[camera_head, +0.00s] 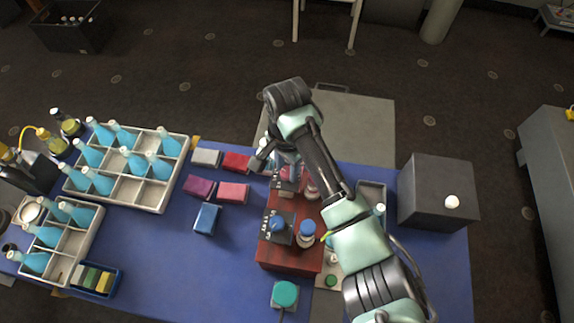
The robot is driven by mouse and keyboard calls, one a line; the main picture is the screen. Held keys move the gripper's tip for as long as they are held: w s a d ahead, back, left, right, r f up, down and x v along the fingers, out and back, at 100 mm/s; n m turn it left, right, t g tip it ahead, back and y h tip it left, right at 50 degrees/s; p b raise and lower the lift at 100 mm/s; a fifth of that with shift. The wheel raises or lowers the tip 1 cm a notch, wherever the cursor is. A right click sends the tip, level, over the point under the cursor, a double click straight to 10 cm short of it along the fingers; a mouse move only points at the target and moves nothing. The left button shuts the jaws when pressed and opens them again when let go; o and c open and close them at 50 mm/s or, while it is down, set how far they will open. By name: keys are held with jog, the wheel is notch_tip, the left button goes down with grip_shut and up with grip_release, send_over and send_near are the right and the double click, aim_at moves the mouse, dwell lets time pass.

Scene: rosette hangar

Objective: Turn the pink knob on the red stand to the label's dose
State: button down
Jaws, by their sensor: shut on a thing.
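The red stand (285,258) is a long reddish-brown block on the blue table. A blue knob (278,223) sits on a dark plate with pale marks at its near end. My gripper (287,172) points down over the far end of the stand, at a second dark plate (286,188). A bottle (307,234) stands beside the blue knob, and another (312,189) beside the far plate. Their labels are too small to read.
White crates (158,205) of blue bottles fill the left. Red, purple, pink, blue and white blocks (233,192) lie left of the stand. A green button (285,294) is in front. A grey box (438,190) stands right. My arm crosses over the stand's right side.

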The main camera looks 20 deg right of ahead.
jog(key=shift+r+n+p, duration=0.1)
jog(key=shift+n+p, duration=0.2)
jog(key=shift+p, duration=0.6)
jog(key=shift+a+n+p, duration=0.1)
jog(key=shift+n+p, duration=0.5)
jog(key=shift+n, duration=0.3)
jog(key=n+p, duration=0.1)
jog(key=n, duration=0.4)
jog(key=shift+p, duration=0.35)
jog(key=shift+n, duration=0.3)
jog(key=c, duration=0.5)
grip_release()
